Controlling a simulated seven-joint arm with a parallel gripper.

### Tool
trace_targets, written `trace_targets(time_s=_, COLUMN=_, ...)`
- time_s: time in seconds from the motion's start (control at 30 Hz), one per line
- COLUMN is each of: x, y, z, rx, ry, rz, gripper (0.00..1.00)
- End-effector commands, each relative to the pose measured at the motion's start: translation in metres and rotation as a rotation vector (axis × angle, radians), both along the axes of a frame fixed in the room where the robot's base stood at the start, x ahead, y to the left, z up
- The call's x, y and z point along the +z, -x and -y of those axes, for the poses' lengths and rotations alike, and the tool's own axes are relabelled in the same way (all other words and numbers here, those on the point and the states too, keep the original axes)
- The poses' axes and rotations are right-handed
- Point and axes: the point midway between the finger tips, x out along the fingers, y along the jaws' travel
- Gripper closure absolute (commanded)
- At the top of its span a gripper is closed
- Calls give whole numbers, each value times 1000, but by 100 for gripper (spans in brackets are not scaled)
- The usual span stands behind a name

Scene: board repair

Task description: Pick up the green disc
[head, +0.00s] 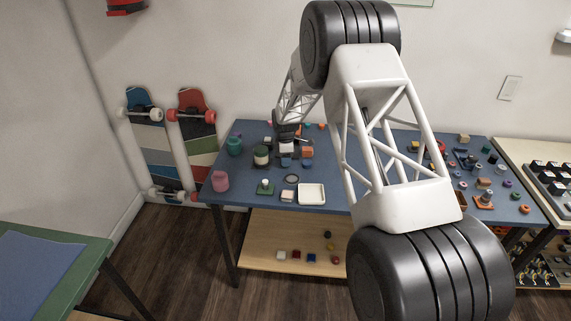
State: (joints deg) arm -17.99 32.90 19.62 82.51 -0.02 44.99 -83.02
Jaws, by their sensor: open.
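My gripper (288,134) is small and dark in the head view, over the back left part of the blue-topped table (232,188). Its fingers are open, and no object can be made out between them. A small green round piece (515,196) lies near the table's right end, far to the right of my gripper; it may be the green disc, but it is too small to tell. A dark green base (265,188) with a pale knob stands near the front left edge. My arm hides the middle of the table.
Blue and orange blocks (307,152) are close around my gripper. A teal mug (234,146), a dark jar (261,156) and a pink mug (220,181) stand to the left. A white tray (312,194) lies at the front edge. Many small parts crowd the right end.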

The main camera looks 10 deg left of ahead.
Motion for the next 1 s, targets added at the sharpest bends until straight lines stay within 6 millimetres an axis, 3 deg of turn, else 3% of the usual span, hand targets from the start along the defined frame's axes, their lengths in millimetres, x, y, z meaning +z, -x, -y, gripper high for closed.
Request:
trace_targets(time_s=0.2, x=-12, y=0, z=0, rx=0, ry=0, rz=1, gripper=50)
trace_targets(time_s=0.73, x=-12, y=0, z=0, rx=0, ry=0, rz=1, gripper=50)
trace_targets(time_s=0.9, x=-12, y=0, z=0, rx=0, ry=0, rz=1, gripper=76)
trace_targets(time_s=1.0, x=-12, y=0, z=0, rx=0, ry=0, rz=1, gripper=80)
